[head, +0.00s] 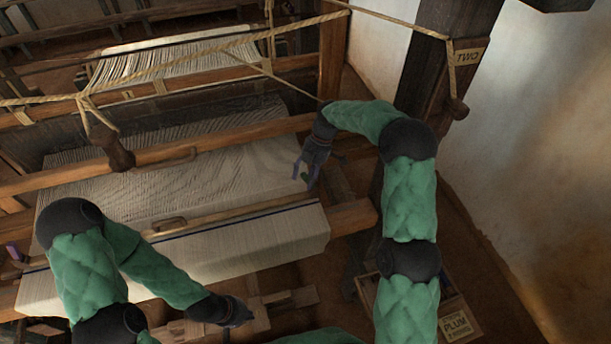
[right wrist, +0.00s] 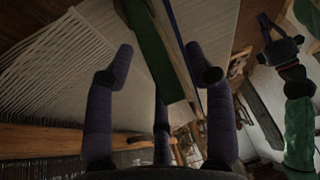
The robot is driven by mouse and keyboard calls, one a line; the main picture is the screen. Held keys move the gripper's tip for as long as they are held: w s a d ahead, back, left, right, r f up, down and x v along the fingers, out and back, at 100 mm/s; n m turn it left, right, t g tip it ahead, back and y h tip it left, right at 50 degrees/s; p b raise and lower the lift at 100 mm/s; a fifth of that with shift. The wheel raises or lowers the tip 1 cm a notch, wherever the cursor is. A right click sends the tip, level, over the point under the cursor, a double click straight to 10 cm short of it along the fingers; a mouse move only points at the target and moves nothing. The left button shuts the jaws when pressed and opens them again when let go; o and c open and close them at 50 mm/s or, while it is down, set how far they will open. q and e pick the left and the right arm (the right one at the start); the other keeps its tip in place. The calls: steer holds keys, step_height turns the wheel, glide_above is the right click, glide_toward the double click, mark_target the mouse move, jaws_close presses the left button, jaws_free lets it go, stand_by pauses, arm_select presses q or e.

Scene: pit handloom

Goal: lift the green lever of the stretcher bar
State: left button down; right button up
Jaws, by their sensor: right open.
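The stretcher bar (head: 240,211) is a thin wooden bar lying across the cloth near its front edge. In the right wrist view the green lever (right wrist: 150,42) is a long strip lying beyond and between the open fingers of my right gripper (right wrist: 160,62). I see no clear contact. My left gripper (head: 238,316) is low at the front, below the cloth and apart from the bar; its fingers are too dark to read.
The pale cloth (head: 275,238) spreads over the front beam (head: 352,217). A wooden crossbeam (head: 215,150) with a handle and hanging ropes lies behind.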

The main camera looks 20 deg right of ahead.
steer(key=shift+a+f, duration=0.1)
steer(key=shift+f, duration=0.2)
jaws_close()
steer(key=shift+a+f+h+b, duration=0.35)
steer(key=shift+a+h+b, duration=0.35)
steer(key=shift+h, duration=0.6)
jaws_free()
steer(key=v, duration=1.2)
steer(key=shift+s, duration=0.1)
